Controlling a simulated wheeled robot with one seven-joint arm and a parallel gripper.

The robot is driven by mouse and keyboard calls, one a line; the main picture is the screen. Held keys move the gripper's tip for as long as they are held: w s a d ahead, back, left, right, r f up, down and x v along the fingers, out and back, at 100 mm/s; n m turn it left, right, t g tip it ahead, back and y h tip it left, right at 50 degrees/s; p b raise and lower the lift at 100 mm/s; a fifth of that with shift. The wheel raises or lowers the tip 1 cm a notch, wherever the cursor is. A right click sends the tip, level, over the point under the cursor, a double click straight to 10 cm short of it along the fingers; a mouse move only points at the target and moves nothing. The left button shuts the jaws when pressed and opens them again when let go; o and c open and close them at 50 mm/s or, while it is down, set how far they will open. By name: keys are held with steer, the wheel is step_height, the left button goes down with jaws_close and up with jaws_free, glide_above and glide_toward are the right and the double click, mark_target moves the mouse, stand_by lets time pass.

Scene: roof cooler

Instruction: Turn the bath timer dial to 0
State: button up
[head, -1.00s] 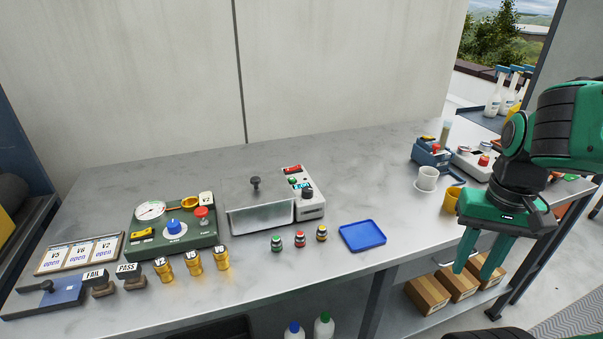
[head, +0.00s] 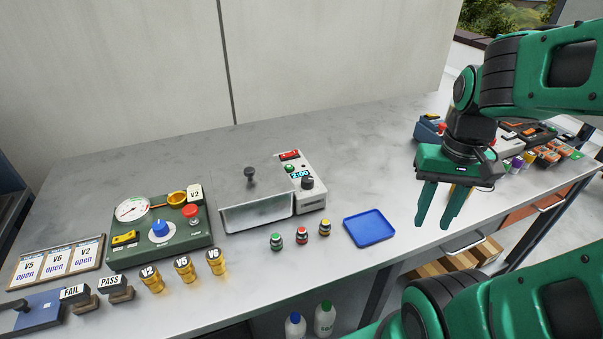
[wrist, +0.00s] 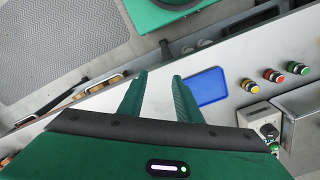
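The bath timer dial (head: 307,184) is a dark knob on the grey control panel (head: 313,199) at the right end of the metal bath (head: 253,198). A lit display (head: 299,173) above the dial seems to read 2:00. The panel also shows at the right edge of the wrist view (wrist: 258,116). My gripper (head: 433,226) is open and empty, pointing down above the bench's front edge. It is to the right of the dial and well apart from it. In the wrist view its two fingers (wrist: 155,82) are spread with nothing between them.
A blue tray (head: 369,229) lies between the panel and my gripper. Three small capped bottles (head: 302,235) stand in front of the bath. The bench behind the tray is clear.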

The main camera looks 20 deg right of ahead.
steer(key=shift+o, duration=0.4)
steer(key=shift+o, duration=1.1)
steer(key=shift+s+r, duration=0.2)
steer(key=shift+s, duration=0.1)
steer(key=m, duration=0.6)
glide_toward(308, 178)
steer(key=shift+t, duration=0.3)
step_height(308, 178, down, 9)
steer(key=shift+s+a+r, duration=0.1)
steer(key=shift+s+r, duration=0.05)
steer(key=shift+r, duration=0.05)
steer(key=c, duration=1)
